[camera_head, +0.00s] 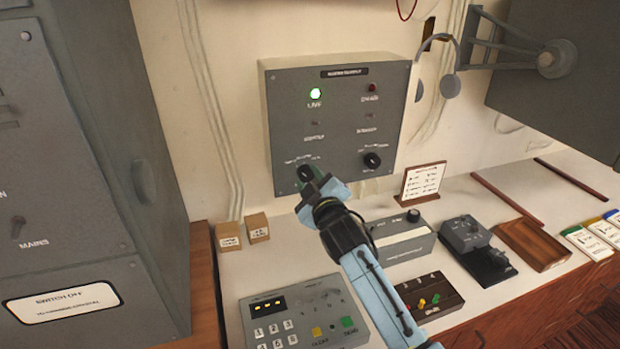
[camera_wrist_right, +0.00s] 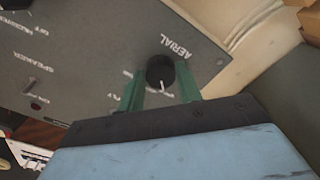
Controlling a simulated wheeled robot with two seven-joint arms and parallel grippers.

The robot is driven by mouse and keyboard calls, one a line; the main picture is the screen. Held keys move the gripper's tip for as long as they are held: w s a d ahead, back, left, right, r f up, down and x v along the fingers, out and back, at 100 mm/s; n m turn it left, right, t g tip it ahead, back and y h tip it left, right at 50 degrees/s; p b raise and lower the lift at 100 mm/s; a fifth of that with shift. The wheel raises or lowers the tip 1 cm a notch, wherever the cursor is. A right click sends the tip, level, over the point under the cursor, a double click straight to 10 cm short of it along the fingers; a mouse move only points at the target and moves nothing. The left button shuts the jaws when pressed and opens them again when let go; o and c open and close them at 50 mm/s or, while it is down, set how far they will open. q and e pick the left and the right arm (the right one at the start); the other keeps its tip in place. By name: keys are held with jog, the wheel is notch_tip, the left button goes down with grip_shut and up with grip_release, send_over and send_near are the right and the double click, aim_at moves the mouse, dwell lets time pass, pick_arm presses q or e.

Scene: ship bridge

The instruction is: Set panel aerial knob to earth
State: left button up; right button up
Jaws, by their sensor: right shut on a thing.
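The grey wall panel (camera_head: 290,120) has a lit green lamp at top left, a dark red lamp at top right and two black knobs low down. The aerial knob (camera_wrist_right: 160,72) is the lower left one; its label reads AERIAL in the right wrist view. Its white pointer line points toward my gripper in that view, toward lettering that is mostly hidden. My right gripper (camera_head: 312,185) is at this knob, its green fingers on either side, shut on it. In the head view the gripper partly covers the knob. My left gripper is not in view.
The other black knob (camera_head: 372,160) sits to the right on the panel. Below are a keypad unit (camera_head: 300,325), a grey box with a dial (camera_head: 403,240), a morse key unit (camera_head: 478,245) and two small cardboard boxes (camera_head: 229,236). A tall grey cabinet (camera_head: 70,170) stands at left.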

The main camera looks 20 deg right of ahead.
dwell(0.4)
jog(key=o, duration=1)
jog(key=shift+s, duration=0.1)
jog(key=s, duration=1.3)
jog(key=shift+s+d, duration=0.1)
jog(key=shift+d, duration=0.15)
jog(key=shift+f, duration=0.1)
